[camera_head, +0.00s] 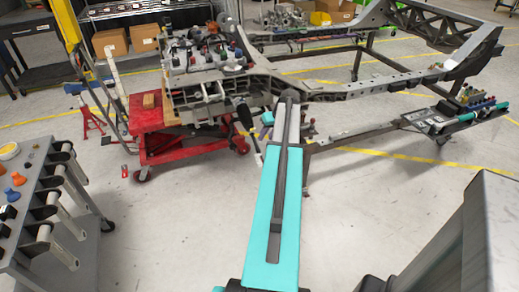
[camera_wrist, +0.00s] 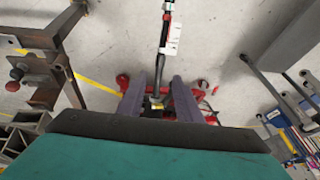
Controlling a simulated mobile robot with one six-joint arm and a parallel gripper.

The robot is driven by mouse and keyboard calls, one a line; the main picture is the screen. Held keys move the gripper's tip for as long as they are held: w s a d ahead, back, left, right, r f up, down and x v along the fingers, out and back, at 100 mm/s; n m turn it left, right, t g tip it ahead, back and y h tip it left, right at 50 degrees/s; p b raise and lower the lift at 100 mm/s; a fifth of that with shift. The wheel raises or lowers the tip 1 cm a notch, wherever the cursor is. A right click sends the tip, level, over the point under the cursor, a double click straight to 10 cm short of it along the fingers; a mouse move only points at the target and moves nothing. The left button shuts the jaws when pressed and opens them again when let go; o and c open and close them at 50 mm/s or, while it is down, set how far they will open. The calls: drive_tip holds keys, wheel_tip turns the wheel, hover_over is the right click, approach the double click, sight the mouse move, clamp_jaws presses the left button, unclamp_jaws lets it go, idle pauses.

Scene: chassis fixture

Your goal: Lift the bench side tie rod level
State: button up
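A slim dark tie rod (camera_head: 257,151) hangs steeply tilted beside the red cart, below the steering rack area; a fat black sleeve (camera_head: 244,115) shows at its upper part. In the wrist view the rod (camera_wrist: 163,40) runs from the top edge down toward my gripper (camera_wrist: 158,88), with a white tag (camera_wrist: 173,40) at its side. My gripper's two purple fingers stand apart, with the dark rod end between them and gaps visible. Whether a finger touches it, I cannot tell. In the head view my gripper (camera_head: 267,118) is small and mostly hidden behind my arm.
The grey chassis frame (camera_head: 345,92) spans behind my arm. The red wheeled cart (camera_head: 170,143) carries the assembly. A grey bench (camera_head: 45,210) with hooks stands at left. A tray (camera_head: 440,118) with tools is at right. Open floor lies in front of the chassis.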

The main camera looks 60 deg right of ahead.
sight(258, 148)
drive_tip(key=p+x, duration=0.1)
drive_tip(key=x, duration=1.2)
drive_tip(key=shift+s, duration=0.1)
drive_tip(key=shift+r, duration=0.1)
clamp_jaws()
